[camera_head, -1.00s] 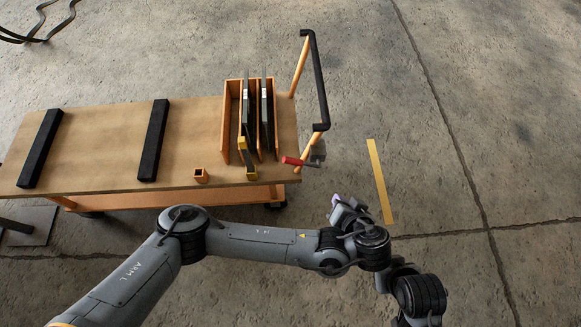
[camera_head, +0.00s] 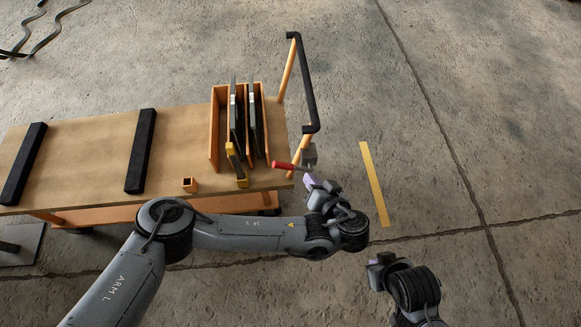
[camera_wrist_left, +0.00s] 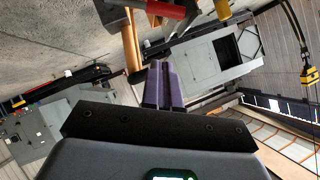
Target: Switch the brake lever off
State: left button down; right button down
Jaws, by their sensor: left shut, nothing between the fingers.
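The brake lever has a red handle (camera_head: 286,166) and a grey bracket (camera_head: 309,153) at the foot of the cart's push bar. The handle points left in the head view. My left gripper (camera_head: 310,181) is just below and right of the red handle, apart from it. Its purple fingers (camera_wrist_left: 164,86) are shut and empty in the left wrist view, with the red handle (camera_wrist_left: 182,9) beyond them at the top edge. My right gripper (camera_head: 376,262) is at the lower right, over the floor; its fingers are too small to judge.
The cart (camera_head: 90,160) has a wooden top with black strips, an orange rack (camera_head: 214,135) of dark panels and a small orange box (camera_head: 189,185). Its push bar (camera_head: 308,85) rises at the right end. A yellow floor strip (camera_head: 374,185) lies right of it, on open concrete.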

pick_arm(q)
send_over(291, 168)
jog(key=s+d, duration=0.2)
notch_tip(291, 168, down, 5)
jog(key=shift+s+a+f, duration=0.1)
jog(key=shift+a+f, duration=0.65)
jog(key=shift+f, duration=0.1)
jog(key=shift+a+f, duration=0.35)
jog(key=shift+f, duration=0.25)
